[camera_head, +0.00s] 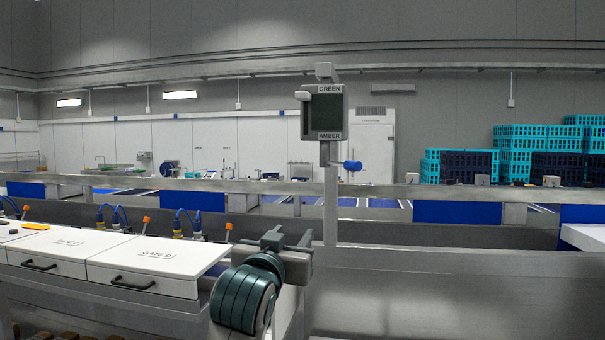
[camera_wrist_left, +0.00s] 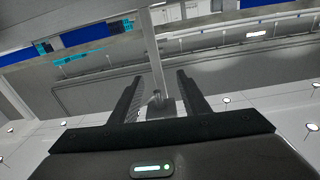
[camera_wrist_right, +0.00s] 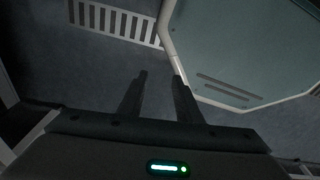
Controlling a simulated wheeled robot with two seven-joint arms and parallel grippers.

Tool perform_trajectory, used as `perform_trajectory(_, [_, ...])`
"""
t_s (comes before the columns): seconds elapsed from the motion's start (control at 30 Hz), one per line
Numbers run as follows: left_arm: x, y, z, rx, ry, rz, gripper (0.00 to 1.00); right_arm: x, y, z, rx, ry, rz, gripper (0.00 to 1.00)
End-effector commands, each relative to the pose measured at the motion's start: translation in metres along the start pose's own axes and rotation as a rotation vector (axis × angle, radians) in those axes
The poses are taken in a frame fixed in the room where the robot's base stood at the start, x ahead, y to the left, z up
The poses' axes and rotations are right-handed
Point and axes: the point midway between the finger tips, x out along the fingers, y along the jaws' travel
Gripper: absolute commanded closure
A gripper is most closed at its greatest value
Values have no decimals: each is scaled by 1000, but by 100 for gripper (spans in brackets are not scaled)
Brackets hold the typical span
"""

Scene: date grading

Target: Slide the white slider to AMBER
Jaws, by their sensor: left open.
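The white slider (camera_head: 303,96) sticks out at the upper left side of a dark upright panel (camera_head: 327,112), near its GREEN label (camera_head: 329,89). The AMBER label (camera_head: 330,135) is at the panel's bottom edge. The panel stands on a grey post (camera_head: 330,205). My left gripper (camera_head: 288,240) is open and empty, below and left of the panel, clear of the slider. In the left wrist view its fingers (camera_wrist_left: 160,75) frame a post with a small dark block; I cannot make out the slider there. My right gripper (camera_wrist_right: 160,76) is open and empty, pointing at dark floor.
White gate boxes (camera_head: 142,262) with black handles stand at the left, with blue hoses and orange-tipped levers behind. A blue knob (camera_head: 352,165) sticks out right of the post. A metal rail (camera_head: 450,192) runs behind. Teal crates (camera_head: 540,140) are stacked far right.

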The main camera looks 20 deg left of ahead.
Motion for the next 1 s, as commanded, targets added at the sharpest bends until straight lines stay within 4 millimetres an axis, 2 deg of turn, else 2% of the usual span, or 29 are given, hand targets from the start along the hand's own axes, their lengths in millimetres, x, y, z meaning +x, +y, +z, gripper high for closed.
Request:
perform_trajectory(0.03, [0, -1, -33, -6, 50, -5, 58, 7, 0, 13, -1, -11, -1, 69])
perform_trajectory(0.2, [-12, -6, -128, -26, 193, -20, 58, 25, -1, 52, -6, -29, -2, 69])
perform_trajectory(0.3, [-22, -8, -173, -34, 260, -26, 58, 31, -1, 71, -8, -37, -2, 69])
perform_trajectory(0.4, [-31, -10, -204, -40, 309, -31, 58, 34, -1, 85, -10, -43, -3, 69])
perform_trajectory(0.5, [-36, -11, -221, -44, 336, -34, 58, 36, -1, 93, -11, -46, -3, 69])
perform_trajectory(0.6, [-39, -12, -228, -46, 346, -35, 58, 37, -1, 96, -12, -46, -3, 69])
perform_trajectory(1.0, [-37, -12, -228, -46, 345, -35, 58, 35, -1, 96, -12, -46, -3, 69])
